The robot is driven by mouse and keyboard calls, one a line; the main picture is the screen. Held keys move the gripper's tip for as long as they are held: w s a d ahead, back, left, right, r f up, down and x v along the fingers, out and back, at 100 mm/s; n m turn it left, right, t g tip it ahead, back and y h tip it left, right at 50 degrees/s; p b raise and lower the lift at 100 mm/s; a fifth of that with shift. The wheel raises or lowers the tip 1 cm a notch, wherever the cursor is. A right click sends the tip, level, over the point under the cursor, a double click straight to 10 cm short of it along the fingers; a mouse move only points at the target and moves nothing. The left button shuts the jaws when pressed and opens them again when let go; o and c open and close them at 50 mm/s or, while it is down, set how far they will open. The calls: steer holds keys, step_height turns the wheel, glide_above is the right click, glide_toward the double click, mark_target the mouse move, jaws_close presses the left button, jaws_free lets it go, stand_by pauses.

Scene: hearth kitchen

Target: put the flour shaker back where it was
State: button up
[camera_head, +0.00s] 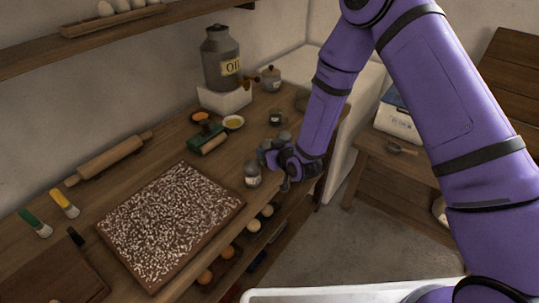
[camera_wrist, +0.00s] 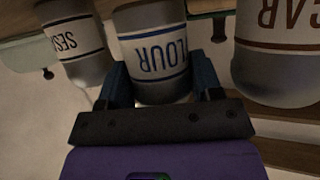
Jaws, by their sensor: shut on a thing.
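In the wrist view the flour shaker (camera_wrist: 152,50), with a white label reading FLOUR upside down and a grey body, sits between the fingers of my gripper (camera_wrist: 160,88). My gripper is shut on it. In the head view my gripper (camera_head: 274,158) is at the right edge of the wooden counter, and the shaker is mostly hidden there. Whether it touches the counter cannot be told.
A sesame jar (camera_wrist: 75,42) and a larger sugar jar (camera_wrist: 280,50) flank the shaker closely. A small labelled jar (camera_head: 252,176) stands beside my gripper. A seed-covered board (camera_head: 236,207), rolling pin (camera_head: 112,157) and oil can (camera_head: 217,60) occupy the counter.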

steer(key=shift+f, duration=0.95)
steer(key=shift+f, duration=0.15)
steer(key=o, duration=0.7)
steer(key=shift+s+d+r, duration=0.1)
steer(key=shift+s+r, duration=0.1)
steer(key=shift+r, duration=0.05)
steer(key=v, duration=1.1)
steer(key=shift+s+d, duration=0.15)
steer(key=shift+s, duration=0.05)
